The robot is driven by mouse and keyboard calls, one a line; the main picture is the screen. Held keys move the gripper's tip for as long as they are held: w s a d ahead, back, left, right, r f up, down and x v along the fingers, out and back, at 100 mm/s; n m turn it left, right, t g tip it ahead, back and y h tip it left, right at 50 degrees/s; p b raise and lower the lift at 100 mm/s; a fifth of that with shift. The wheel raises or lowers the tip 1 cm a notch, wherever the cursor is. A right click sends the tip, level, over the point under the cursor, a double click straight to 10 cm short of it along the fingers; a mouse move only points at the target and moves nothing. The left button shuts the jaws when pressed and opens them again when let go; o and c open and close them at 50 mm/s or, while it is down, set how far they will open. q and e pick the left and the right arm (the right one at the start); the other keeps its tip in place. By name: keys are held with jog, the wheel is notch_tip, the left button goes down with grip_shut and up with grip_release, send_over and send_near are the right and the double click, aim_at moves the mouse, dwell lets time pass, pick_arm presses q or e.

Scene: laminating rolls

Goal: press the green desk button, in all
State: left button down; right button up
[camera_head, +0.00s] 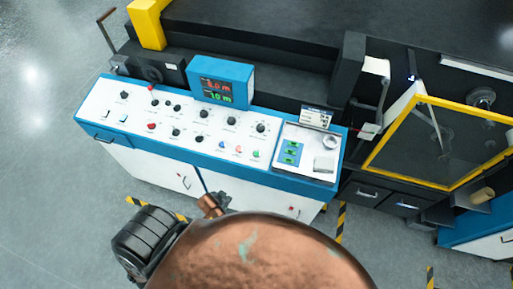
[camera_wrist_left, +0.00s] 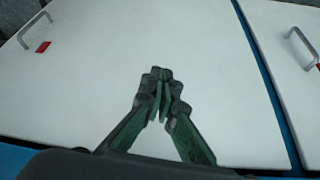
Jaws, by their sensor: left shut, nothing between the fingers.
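A white sloped control desk (camera_head: 185,118) with a blue edge carries rows of knobs and buttons. A small green button (camera_head: 256,154) sits at the right end of its lower row, beside a red and a blue one. A blue plate on the right-hand panel holds several green buttons (camera_head: 292,149); I cannot tell which green button is meant. My left gripper (camera_head: 222,198) is below the desk's front edge, apart from the buttons. In the left wrist view its fingers (camera_wrist_left: 160,80) are shut and empty, before a white cabinet door (camera_wrist_left: 90,75). My right gripper is not in view.
A blue display box (camera_head: 222,80) with red and green digits stands at the desk's back. A small screen (camera_head: 317,116) stands behind the right-hand panel. A yellow-framed clear guard (camera_head: 435,140) is at the right. Grey floor (camera_head: 50,190) is free at the left.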

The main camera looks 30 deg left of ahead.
pick_arm(q)
jog(key=w+d+r+t+h+p, duration=0.1)
jog(key=w+d+r+p, duration=0.2)
jog(key=r, duration=0.8)
jog(key=w+d+r+t+h+p, duration=0.1)
jog(key=w+d+r+p, duration=0.25)
jog(key=r, duration=0.75)
jog(key=w+d+r+t+h+p, duration=0.1)
jog(key=w+d+r+p, duration=0.15)
jog(key=r, duration=0.95)
jog(key=w+a+r+n+h, duration=0.1)
jog(key=w+a+r+h, duration=0.1)
jog(key=w, duration=0.5)
jog(key=shift+a+r+t+p, duration=0.4)
jog(key=shift+a+r, duration=0.05)
jog(key=shift+r, duration=0.3)
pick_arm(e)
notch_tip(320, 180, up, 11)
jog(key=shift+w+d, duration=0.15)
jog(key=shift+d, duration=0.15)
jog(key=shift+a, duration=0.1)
